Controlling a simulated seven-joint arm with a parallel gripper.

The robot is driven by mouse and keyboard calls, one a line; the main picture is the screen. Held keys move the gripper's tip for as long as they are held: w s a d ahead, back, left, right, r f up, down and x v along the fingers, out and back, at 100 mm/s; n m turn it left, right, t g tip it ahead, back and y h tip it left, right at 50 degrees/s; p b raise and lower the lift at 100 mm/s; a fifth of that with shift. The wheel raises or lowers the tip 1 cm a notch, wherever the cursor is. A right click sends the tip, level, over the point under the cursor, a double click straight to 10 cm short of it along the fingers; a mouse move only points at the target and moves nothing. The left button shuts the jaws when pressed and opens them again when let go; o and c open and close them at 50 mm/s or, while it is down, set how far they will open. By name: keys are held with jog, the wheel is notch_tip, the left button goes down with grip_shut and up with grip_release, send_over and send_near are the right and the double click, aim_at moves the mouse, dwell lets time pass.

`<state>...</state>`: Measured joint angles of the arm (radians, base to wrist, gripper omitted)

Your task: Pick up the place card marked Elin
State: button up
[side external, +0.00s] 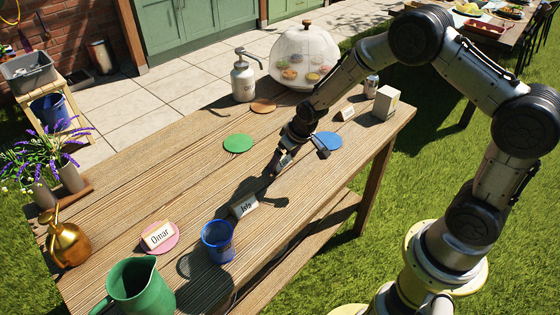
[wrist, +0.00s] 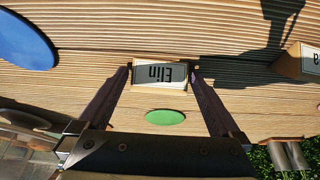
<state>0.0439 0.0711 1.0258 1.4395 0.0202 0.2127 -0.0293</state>
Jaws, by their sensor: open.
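The Elin place card (wrist: 160,73), a small pale block with dark upside-down lettering, stands on the wooden table in the wrist view. My gripper (wrist: 159,77) is open and empty, with one finger on each side of the card and small gaps showing. I cannot tell whether the fingers touch it or how high they are. In the side view my gripper (side external: 300,163) is low over the table, between the blue disc and another card, and largely hides the Elin card's place.
Another card (side external: 243,206) stands near the blue cup (side external: 218,243). The Omar card (side external: 158,236) is at the front left. Green (side external: 238,143) and blue (side external: 328,140) discs lie flat nearby. A soap dispenser (side external: 243,78), glass dome (side external: 303,58) and box (side external: 385,103) stand farther back.

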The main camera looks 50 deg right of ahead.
jog(key=c, duration=1.1)
jog(key=shift+r, duration=0.1)
